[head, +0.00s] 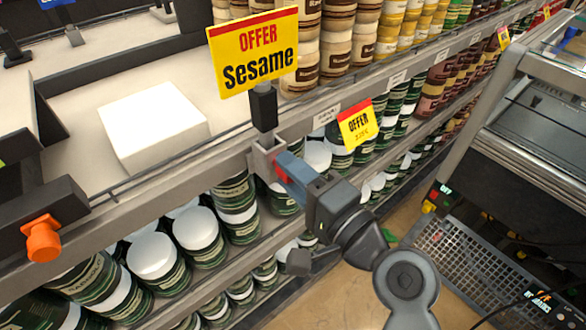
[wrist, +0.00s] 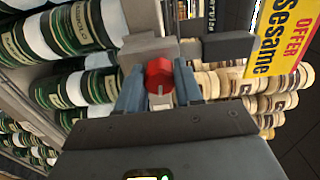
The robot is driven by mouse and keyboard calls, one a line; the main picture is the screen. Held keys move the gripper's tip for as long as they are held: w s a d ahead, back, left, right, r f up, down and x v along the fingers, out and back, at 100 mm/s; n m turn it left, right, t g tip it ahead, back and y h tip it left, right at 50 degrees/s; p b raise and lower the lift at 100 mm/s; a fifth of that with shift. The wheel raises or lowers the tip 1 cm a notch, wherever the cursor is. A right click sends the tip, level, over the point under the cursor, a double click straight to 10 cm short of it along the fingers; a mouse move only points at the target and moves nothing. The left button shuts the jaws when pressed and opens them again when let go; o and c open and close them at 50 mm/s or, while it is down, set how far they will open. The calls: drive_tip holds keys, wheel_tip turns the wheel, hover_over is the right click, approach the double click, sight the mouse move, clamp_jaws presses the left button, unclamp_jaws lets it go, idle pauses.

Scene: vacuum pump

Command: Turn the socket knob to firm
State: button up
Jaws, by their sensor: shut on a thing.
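The red socket knob (wrist: 158,74) sits below a grey metal socket on the shelf rail, and it has a pale mark on its face in the wrist view. In the head view only a bit of red (head: 281,174) shows beside the socket (head: 264,158). My gripper (wrist: 159,88) has one blue-grey finger on each side of the knob and is shut on it. In the head view my gripper (head: 285,170) reaches up and left to the socket. I cannot read any firm or loose marking.
A yellow Sesame offer sign (head: 253,52) stands on a dark post above the socket. A smaller offer sign (head: 358,123) hangs to the right. Cans fill the shelves. A white box (head: 155,125) and an orange knob (head: 42,238) are at the left. A wire-basket cart (head: 475,265) stands right.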

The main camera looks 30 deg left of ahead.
idle(0.3)
drive_tip(key=o, duration=1)
drive_tip(key=shift+o, duration=0.2)
drive_tip(key=shift+d, duration=0.1)
drive_tip(key=b+v, duration=0.1)
drive_tip(key=v, duration=0.6)
drive_tip(key=shift+d, duration=0.35)
drive_tip(key=shift+s, duration=0.15)
